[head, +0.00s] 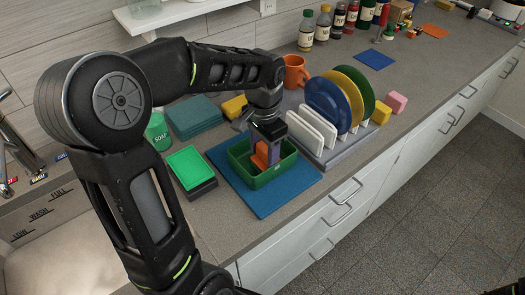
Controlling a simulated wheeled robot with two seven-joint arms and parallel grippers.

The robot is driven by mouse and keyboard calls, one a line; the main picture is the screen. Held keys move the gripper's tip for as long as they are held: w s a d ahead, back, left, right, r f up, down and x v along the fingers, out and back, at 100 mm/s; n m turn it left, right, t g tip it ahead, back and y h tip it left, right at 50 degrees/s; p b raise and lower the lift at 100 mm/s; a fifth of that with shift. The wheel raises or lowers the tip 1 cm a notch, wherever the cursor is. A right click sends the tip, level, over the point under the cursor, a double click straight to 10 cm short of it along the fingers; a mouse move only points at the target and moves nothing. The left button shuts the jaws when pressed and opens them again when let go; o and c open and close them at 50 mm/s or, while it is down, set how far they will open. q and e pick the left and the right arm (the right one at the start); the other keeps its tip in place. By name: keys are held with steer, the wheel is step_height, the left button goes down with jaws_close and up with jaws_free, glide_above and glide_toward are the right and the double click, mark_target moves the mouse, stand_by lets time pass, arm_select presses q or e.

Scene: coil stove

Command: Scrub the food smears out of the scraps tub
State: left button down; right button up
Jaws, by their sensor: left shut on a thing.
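The green tub (262,183), likely the scraps tub, stands on a blue mat (303,181) on the counter. My left gripper (266,150) points down into the tub from above. It is shut on an orange item (260,160), whose lower end is inside the tub. The picture is too small to tell exactly what this item is, or whether it touches the tub floor. I cannot make out food smears; the gripper and the near wall hide part of the inside. My right gripper is not in view.
A dish rack (330,158) with plates stands right of the tub, an orange mug (296,73) behind it. A green-topped block (191,168), a soap cup (158,132) and folded teal cloths (195,117) are to the left. The counter's front edge is close.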

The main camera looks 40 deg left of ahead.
mark_target(256, 144)
arm_select(q)
steer(key=shift+w+a+p, duration=0.3)
steer(key=shift+a+p, duration=0.05)
steer(key=shift+a, duration=0.55)
steer(key=shift+w+a, duration=0.15)
steer(key=shift+a, duration=0.5)
steer(key=shift+r, duration=0.15)
steer(key=shift+s+d+r, duration=0.1)
steer(key=shift+s+d, duration=0.15)
steer(key=shift+d, duration=0.6)
steer(key=shift+s+d+r, duration=0.1)
steer(key=shift+s+d, duration=0.1)
steer(key=shift+d, duration=0.65)
steer(key=shift+f, duration=0.1)
